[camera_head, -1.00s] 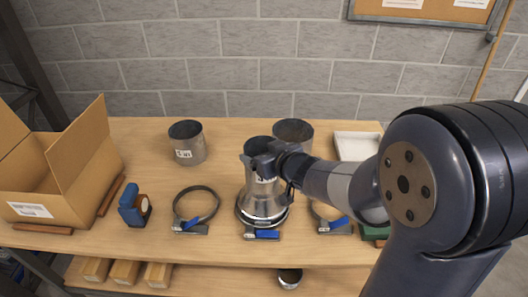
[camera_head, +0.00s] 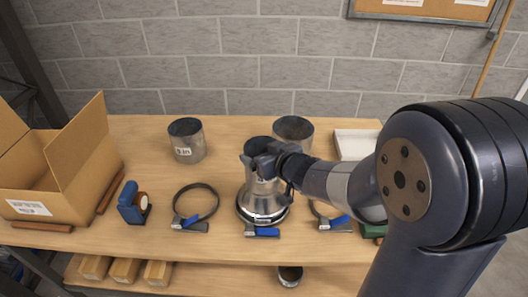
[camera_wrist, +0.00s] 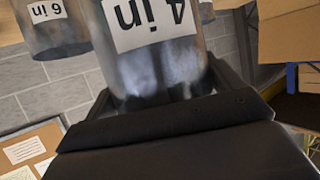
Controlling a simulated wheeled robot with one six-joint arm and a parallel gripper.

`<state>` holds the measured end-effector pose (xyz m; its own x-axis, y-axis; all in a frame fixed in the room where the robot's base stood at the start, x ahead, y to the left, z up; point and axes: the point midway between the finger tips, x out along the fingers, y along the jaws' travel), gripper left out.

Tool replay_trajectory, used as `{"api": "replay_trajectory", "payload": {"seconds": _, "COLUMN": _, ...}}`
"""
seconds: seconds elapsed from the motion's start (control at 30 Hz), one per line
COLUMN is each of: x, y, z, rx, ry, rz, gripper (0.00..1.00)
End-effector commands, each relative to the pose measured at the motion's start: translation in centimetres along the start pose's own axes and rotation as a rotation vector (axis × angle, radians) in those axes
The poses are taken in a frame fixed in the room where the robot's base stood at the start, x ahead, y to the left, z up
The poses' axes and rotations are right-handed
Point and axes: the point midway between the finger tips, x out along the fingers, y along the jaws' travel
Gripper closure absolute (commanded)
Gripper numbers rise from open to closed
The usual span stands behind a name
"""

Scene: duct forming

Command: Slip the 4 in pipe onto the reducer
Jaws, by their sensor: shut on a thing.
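The 4 in pipe (camera_head: 257,144) is a short metal cylinder, upright in the middle of the table. Its "4 in" label (camera_wrist: 150,22) fills the top of the wrist view. My gripper (camera_head: 262,166) is shut on the pipe's wall from the right. The flared metal reducer (camera_head: 262,203) stands directly below the pipe, with a clamp ring around its base. The pipe is in line with the reducer's narrow top. My gripper partly hides where they meet, so I cannot tell how far they overlap.
Behind stand the 6 in pipe (camera_wrist: 52,28) and another pipe (camera_head: 187,141). A loose clamp (camera_head: 196,205) lies left of the reducer, another (camera_head: 330,218) right. A blue tape dispenser (camera_head: 132,203), an open cardboard box (camera_head: 40,192) and a white tray (camera_head: 356,144) stand farther out.

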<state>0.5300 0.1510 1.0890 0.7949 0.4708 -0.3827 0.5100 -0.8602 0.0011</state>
Motion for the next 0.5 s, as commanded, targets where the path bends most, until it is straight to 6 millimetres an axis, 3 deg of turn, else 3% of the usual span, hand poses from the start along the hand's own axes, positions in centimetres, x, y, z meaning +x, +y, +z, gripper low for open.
{"api": "replay_trajectory", "payload": {"seconds": 0.27, "x": 0.04, "y": 0.0, "z": 0.05, "rx": 0.0, "ry": 0.001, "rz": 0.0, "gripper": 0.52}}
{"api": "replay_trajectory", "payload": {"seconds": 0.3, "x": 0.04, "y": 0.0, "z": 0.05, "rx": 0.0, "ry": 0.001, "rz": 0.0, "gripper": 0.1}}
{"api": "replay_trajectory", "payload": {"seconds": 0.43, "x": 0.04, "y": 0.0, "z": 0.06, "rx": 0.0, "ry": 0.001, "rz": 0.0, "gripper": 0.0}}
{"api": "replay_trajectory", "payload": {"seconds": 0.5, "x": 0.04, "y": 0.0, "z": 0.06, "rx": 0.0, "ry": 0.001, "rz": 0.0, "gripper": 0.0}}
